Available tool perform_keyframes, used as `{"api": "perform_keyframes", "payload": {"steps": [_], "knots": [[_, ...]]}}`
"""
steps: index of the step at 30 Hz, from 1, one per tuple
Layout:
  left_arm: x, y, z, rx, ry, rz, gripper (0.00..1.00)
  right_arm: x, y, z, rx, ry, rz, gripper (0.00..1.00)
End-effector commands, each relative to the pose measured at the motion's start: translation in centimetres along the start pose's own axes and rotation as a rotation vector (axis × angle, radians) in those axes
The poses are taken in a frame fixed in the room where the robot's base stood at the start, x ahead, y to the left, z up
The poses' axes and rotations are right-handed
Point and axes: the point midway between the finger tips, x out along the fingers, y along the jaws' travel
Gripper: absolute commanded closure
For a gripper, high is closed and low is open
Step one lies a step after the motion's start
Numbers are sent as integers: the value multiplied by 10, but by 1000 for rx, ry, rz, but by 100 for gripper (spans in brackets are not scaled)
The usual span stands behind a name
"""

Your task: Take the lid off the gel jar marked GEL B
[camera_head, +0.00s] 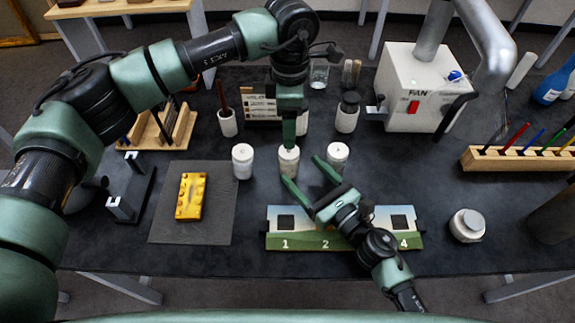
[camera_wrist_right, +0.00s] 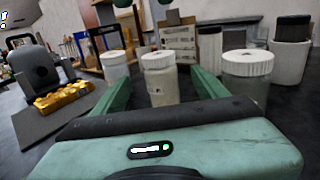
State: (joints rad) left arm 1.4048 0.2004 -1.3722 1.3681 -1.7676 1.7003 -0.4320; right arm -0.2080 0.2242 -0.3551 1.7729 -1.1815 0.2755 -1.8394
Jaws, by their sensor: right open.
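Three white lidded jars stand in a row at mid-table: a left jar (camera_head: 243,161), a middle jar (camera_head: 289,168) and a right jar (camera_head: 337,154). Their marks are too small to read surely. My right gripper (camera_head: 303,170) is open, its fingers pointing at the middle jar from the front. In the right wrist view the middle jar (camera_wrist_right: 160,82) stands between the open fingers, lid on; I cannot tell if they touch it. My left gripper (camera_head: 289,142) points down right over the middle jar's lid; its jaw opening is hidden.
A numbered tray (camera_head: 283,240) lies under my right arm. A yellow block (camera_head: 190,196) rests on a grey mat (camera_head: 206,235) at left. A white jar (camera_head: 467,226) stands at right. Behind are a white fan box (camera_head: 412,85), a dark-topped jar (camera_head: 347,113) and a white pot (camera_head: 228,123).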

Motion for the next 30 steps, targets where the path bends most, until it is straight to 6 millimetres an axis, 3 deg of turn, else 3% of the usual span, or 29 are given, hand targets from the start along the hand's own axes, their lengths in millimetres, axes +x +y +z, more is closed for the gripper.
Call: {"api": "perform_keyframes", "payload": {"steps": [6,12,23,30], "knots": [[0,0,0,0,-2,-1,35,36,0,2,0,-3,0,27],[0,0,1,0,-3,-1,35,56,0,2,2,-2,-1,27],[0,0,1,0,-4,-1,35,61,0,1,2,-1,-1,27],[0,0,1,0,-4,-1,35,61,0,1,2,-1,-1,93]]}}
